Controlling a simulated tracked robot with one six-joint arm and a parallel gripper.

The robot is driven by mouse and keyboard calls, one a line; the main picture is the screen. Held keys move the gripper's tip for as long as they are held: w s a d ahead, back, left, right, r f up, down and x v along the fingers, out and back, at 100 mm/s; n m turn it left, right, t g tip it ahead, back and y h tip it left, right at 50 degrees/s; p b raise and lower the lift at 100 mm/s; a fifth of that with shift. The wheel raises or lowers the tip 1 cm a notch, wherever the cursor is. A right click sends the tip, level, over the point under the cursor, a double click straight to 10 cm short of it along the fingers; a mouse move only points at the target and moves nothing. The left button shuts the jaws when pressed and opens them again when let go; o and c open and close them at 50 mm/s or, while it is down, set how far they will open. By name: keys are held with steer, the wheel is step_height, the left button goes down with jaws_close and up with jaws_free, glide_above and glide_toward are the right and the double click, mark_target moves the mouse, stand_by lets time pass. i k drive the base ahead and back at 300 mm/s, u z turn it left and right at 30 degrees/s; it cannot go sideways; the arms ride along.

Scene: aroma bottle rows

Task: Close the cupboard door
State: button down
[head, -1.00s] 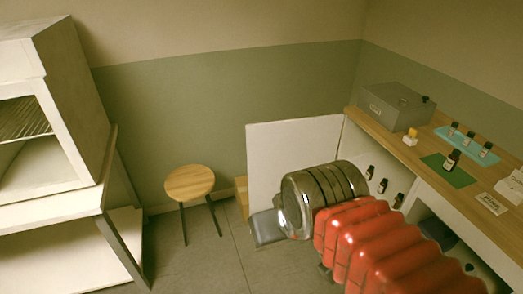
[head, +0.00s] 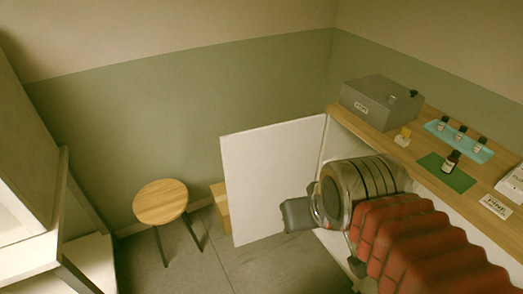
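The white cupboard door (head: 268,178) stands open in the head view, swung out to the left from its hinge side at the far end of the cupboard under the wooden counter (head: 362,128). My arm reaches in from the lower right, with a red ribbed sleeve and a metal wrist. My gripper (head: 296,214) is the dark grey end at the left of the wrist, in front of the door's lower right part in the picture. I cannot tell whether it touches the door. Its fingers are not clear. The cupboard's inside is mostly hidden behind my arm.
On the counter are a grey box (head: 376,103), a teal tray (head: 436,126) with small dark bottles, and a bottle (head: 451,161) on a green mat (head: 435,165). A round wooden stool (head: 160,202) stands left of the door. A white shelf unit (head: 30,150) is at far left.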

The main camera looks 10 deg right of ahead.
mark_target(264, 168)
steer(key=z, duration=0.1)
steer(key=i, duration=1.35)
steer(key=u, duration=0.65)
